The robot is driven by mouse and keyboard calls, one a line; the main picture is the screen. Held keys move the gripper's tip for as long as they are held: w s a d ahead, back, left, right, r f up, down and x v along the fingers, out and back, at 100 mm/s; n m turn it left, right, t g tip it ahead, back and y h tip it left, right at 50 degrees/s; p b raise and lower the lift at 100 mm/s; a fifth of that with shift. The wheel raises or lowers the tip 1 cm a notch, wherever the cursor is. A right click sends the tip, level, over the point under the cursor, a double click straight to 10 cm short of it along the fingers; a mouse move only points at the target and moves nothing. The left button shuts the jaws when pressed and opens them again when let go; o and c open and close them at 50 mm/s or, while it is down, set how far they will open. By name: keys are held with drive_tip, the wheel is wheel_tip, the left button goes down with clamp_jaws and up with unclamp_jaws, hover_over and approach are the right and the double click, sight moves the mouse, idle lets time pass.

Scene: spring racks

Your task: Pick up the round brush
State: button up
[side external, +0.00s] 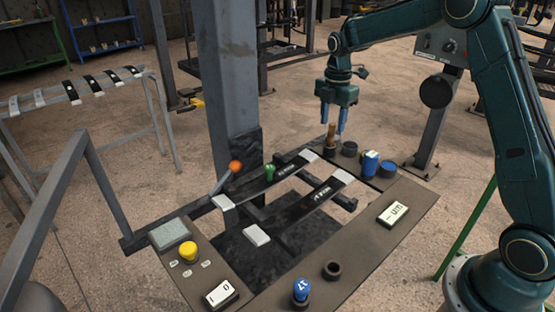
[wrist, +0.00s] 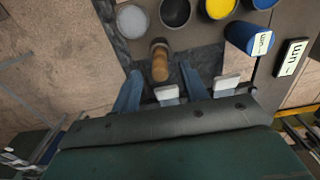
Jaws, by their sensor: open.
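The round brush shows as a short tan wooden stub (wrist: 160,62) in the wrist view, just ahead of and between my fingertips. In the side view it is a thin brown upright piece (side external: 331,138) at the back edge of the panel, under my gripper (side external: 332,128). My gripper points down with its two blue fingers apart, and they also show in the wrist view (wrist: 160,76). There is a visible gap on both sides of the brush in the wrist view. Its bristles cannot be made out.
Black strips with white ends (side external: 318,205) lie across the frame. A thick grey post (side external: 228,75) rises left of my gripper.

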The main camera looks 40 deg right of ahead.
sight(331, 140)
drive_tip(key=shift+f, duration=1.2)
clamp_jaws()
